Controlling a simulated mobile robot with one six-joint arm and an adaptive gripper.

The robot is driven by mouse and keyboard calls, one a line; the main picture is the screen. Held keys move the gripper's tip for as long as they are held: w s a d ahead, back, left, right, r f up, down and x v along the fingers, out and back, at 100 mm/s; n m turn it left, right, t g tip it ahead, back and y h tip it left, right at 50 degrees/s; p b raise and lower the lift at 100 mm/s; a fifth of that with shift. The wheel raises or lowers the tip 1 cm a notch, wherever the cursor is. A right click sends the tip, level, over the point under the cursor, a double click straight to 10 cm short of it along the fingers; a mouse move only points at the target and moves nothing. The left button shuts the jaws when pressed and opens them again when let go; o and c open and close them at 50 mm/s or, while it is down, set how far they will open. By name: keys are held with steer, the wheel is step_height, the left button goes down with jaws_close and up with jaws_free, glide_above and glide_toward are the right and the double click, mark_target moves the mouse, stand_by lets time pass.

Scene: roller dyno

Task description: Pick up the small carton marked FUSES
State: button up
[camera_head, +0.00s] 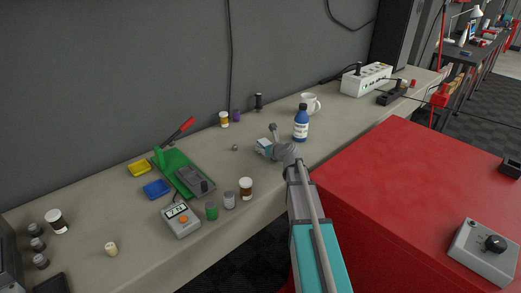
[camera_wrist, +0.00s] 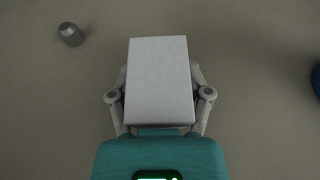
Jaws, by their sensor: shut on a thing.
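The face toward the wrist camera is plain white, and I cannot read any FUSES marking. My gripper also shows in the head view (camera_head: 272,148), partly hidden by my own wrist. I cannot tell whether the carton is touching the bench or lifted slightly.
A small grey part (camera_wrist: 70,34) lies to the left. A red cabinet (camera_head: 400,190) stands in front.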

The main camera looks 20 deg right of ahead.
mark_target(263, 141)
steer(key=shift+s+a+r+p, duration=0.15)
steer(key=shift+r+p, duration=1.2)
steer(key=shift+r, duration=0.2)
steer(key=s+d+r+p, duration=0.1)
steer(key=d+r+p, duration=0.3)
steer(key=r+p, duration=0.1)
steer(key=shift+s+d+r+p, duration=0.25)
steer(key=shift+s+r+p, duration=0.1)
steer(key=shift+s+r, duration=0.05)
steer(key=s+d+r+p, duration=0.1)
steer(key=d, duration=0.2)
steer(key=s+d+r+p, duration=0.1)
steer(key=d, duration=0.1)
steer(key=s+d+r+p, duration=0.1)
steer(key=d, duration=0.2)
steer(key=shift+s+d+r+p, duration=0.15)
steer(key=shift+d+r+p, duration=0.15)
steer(key=shift+r+p, duration=0.1)
